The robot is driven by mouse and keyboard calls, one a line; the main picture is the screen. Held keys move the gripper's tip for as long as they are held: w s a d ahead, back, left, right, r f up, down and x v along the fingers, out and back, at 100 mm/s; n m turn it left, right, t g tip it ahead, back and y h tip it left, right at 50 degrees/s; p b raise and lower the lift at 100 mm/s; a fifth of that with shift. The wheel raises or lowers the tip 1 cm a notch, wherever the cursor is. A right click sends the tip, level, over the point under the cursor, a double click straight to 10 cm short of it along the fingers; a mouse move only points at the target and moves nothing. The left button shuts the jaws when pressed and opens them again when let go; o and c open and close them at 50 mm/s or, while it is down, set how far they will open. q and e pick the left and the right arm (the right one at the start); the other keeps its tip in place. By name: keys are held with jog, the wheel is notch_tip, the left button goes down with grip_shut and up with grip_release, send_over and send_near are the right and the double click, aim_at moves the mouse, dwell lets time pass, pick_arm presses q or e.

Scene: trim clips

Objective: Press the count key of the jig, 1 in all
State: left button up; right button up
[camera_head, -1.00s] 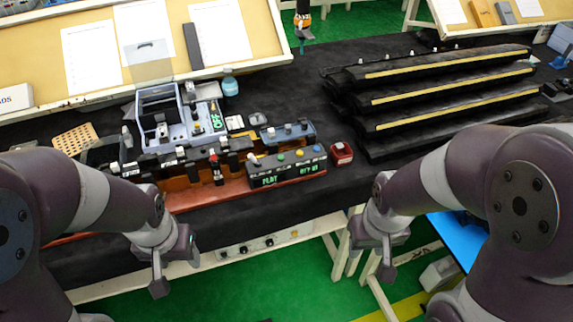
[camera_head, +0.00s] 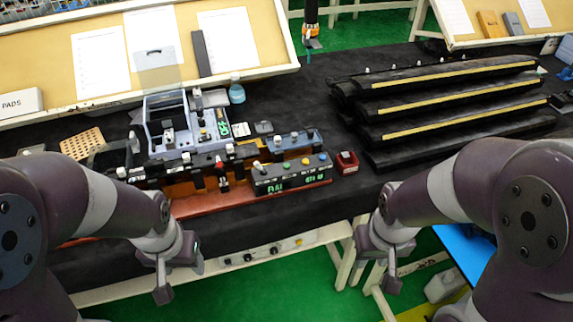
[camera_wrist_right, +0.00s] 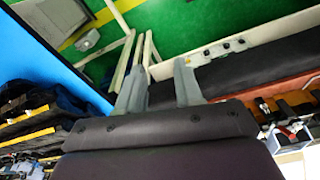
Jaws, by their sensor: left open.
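The jig (camera_head: 197,203) is a long reddish-brown fixture with black clamps and a red-topped part, at the front edge of the dark table. At its right end is a dark control box (camera_head: 290,176) with green lit displays and several coloured buttons on top, among them yellow, green and blue. I cannot tell which is the count key. My left gripper (camera_head: 181,276) is open and empty, in front of the table edge, nearer me than the jig. My right gripper (camera_head: 392,268) hangs in front of the table, right of the jig; the right wrist view shows its fingers (camera_wrist_right: 160,82) apart with nothing between them.
A grey-blue device (camera_head: 160,128) with a green display stands behind the jig. A small red box (camera_head: 347,162) sits right of the control box. Black stepped racks (camera_head: 450,97) with yellow strips fill the right. A blue bottle (camera_head: 237,92) stands behind. Bare table lies between.

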grip_shut()
dwell(1.5)
